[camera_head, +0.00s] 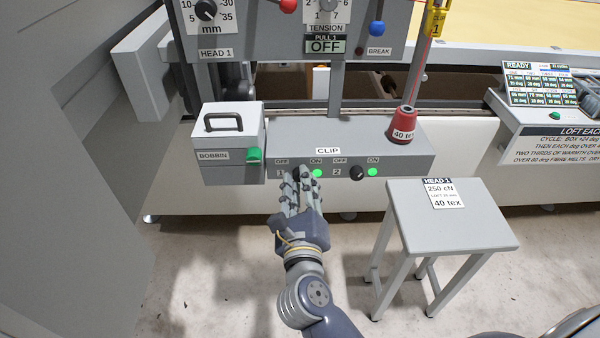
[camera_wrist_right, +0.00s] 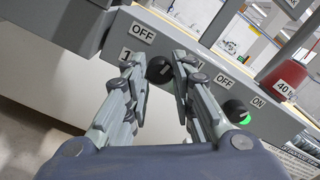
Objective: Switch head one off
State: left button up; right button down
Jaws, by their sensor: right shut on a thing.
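The grey switch box (camera_head: 410,150) labelled CLIP carries two dark knobs with OFF and ON labels. In the head view, my right gripper (camera_head: 300,175) reaches up to the box front and largely hides the knob of switch 1. In the right wrist view, that knob (camera_wrist_right: 159,69) sits between the fingertips of the right gripper (camera_wrist_right: 165,66), which is shut on it. The green lamp by switch 1's ON label (camera_head: 317,173) is lit. Which way knob 1 points is hard to tell. Switch 2's knob (camera_head: 357,173) stands to the right, its ON lamp (camera_head: 372,172) also green. My left gripper is out of view.
A BOBBIN box (camera_head: 228,130) with a handle adjoins the switch box at left. A red 40 tex cone (camera_head: 402,128) stands on the box's right end. A grey stool (camera_head: 455,225) with a card (camera_head: 443,193) stands at right.

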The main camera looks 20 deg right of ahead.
jog(key=shift+n+p, duration=4.1)
jog(key=shift+p, duration=0.95)
jog(key=c, duration=1.3)
grip_release()
jog(key=shift+w+d, duration=0.1)
jog(key=shift+c, duration=0.2)
jog(key=v, duration=1.2)
